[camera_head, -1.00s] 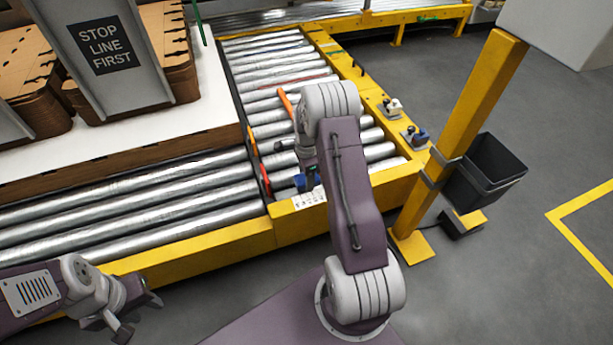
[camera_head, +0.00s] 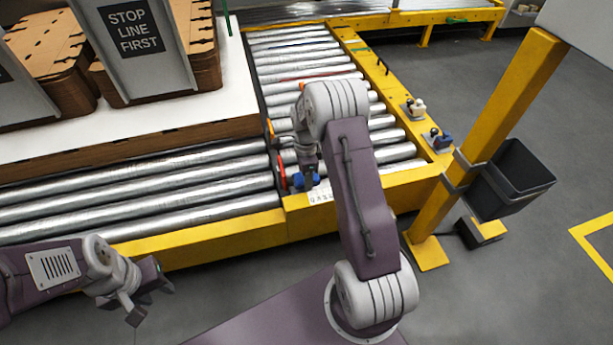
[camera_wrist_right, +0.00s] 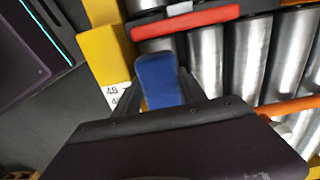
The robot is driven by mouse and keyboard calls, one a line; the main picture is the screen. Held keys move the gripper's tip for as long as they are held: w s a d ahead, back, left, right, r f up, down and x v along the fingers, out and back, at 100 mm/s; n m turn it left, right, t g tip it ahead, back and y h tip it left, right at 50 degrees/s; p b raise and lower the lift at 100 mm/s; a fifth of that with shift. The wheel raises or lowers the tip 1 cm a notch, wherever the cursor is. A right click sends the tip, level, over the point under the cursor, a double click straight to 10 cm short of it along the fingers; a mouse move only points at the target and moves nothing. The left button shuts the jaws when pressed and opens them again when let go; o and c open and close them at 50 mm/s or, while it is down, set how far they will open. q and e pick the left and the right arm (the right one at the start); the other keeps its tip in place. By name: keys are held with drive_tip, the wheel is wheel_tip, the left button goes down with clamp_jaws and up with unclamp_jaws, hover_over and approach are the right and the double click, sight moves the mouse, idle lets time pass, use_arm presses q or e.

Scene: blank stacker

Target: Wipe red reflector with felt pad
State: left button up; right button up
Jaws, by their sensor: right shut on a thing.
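My right gripper (camera_head: 308,178) is shut on a blue felt pad (camera_wrist_right: 158,82), which sticks out past the jaws in the right wrist view. The blue pad also shows in the head view (camera_head: 298,180), low by the yellow conveyor frame. The red reflector (camera_wrist_right: 186,20) is a long red strip in a dark mount just ahead of the pad in the wrist view. It shows as a small red piece in the head view (camera_head: 282,173), left of the gripper. A gap seems to separate pad and reflector. My left gripper (camera_head: 148,297) is open and empty at lower left.
Metal rollers (camera_head: 140,180) and a yellow frame (camera_head: 200,240) surround the work spot. An orange bar (camera_wrist_right: 290,106) lies right of the pad in the wrist view. A yellow post (camera_head: 495,140) with a black bin (camera_head: 510,180) stands at right.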

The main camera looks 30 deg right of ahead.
drive_tip(key=shift+w+a+p, duration=0.25)
drive_tip(key=shift+a+p, duration=0.2)
drive_tip(key=shift+a, duration=0.6)
